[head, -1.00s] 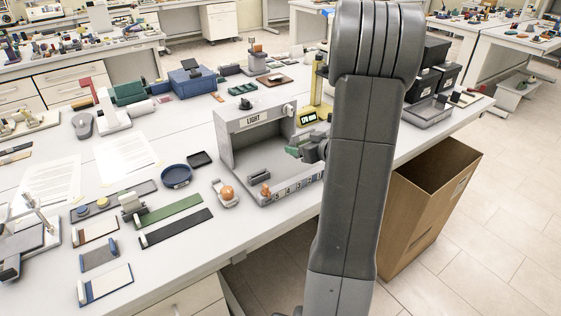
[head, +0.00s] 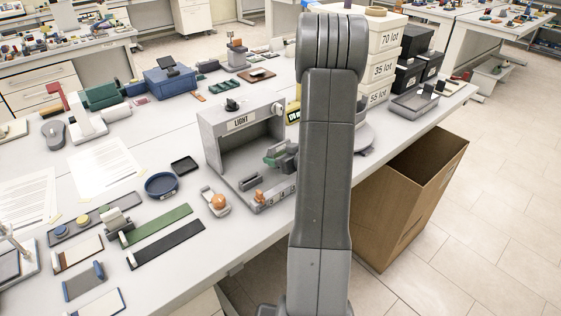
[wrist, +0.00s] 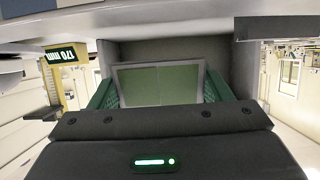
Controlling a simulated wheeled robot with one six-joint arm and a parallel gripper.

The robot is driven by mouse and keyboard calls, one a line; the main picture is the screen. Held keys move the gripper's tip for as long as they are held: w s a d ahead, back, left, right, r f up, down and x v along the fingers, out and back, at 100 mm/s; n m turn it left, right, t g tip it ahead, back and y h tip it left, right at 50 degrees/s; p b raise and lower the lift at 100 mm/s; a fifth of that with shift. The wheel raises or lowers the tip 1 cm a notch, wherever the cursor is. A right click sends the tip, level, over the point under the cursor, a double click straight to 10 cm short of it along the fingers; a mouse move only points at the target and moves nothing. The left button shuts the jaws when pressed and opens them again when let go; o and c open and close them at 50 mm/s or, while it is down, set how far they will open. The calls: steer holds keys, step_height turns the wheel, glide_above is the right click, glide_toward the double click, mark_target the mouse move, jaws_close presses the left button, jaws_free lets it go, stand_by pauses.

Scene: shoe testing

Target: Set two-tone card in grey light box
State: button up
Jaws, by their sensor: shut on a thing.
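The grey light box (head: 211,150) stands on the bench with its open side facing me and a LIGHT label on top. My gripper (head: 276,156) has green fingers and is inside the right part of its opening. In the wrist view my gripper (wrist: 160,88) is shut on a flat card (wrist: 158,84) with a grey border and two close green tones. The card is held between the two green fingers, with the box's grey wall (wrist: 180,48) behind it. I cannot tell whether the card touches the box floor. My arm hides the box's right side in the head view.
An orange-topped item (head: 217,203) and a blue round dish (head: 161,184) stand left of the box. Green (head: 158,224) and black (head: 166,245) strips lie in front. A yellow 170 mm gauge (wrist: 60,70) stands close beside the box. A cardboard bin (head: 400,215) is at the right.

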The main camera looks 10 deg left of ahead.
step_height(320, 180, down, 2)
steer(key=shift+f, duration=0.2)
steer(key=shift+f+b, duration=0.4)
steer(key=shift+f, duration=0.05)
steer(key=shift+f, duration=0.15)
steer(key=o, duration=0.9)
steer(key=shift+s+f, duration=0.1)
steer(key=shift+f, duration=0.05)
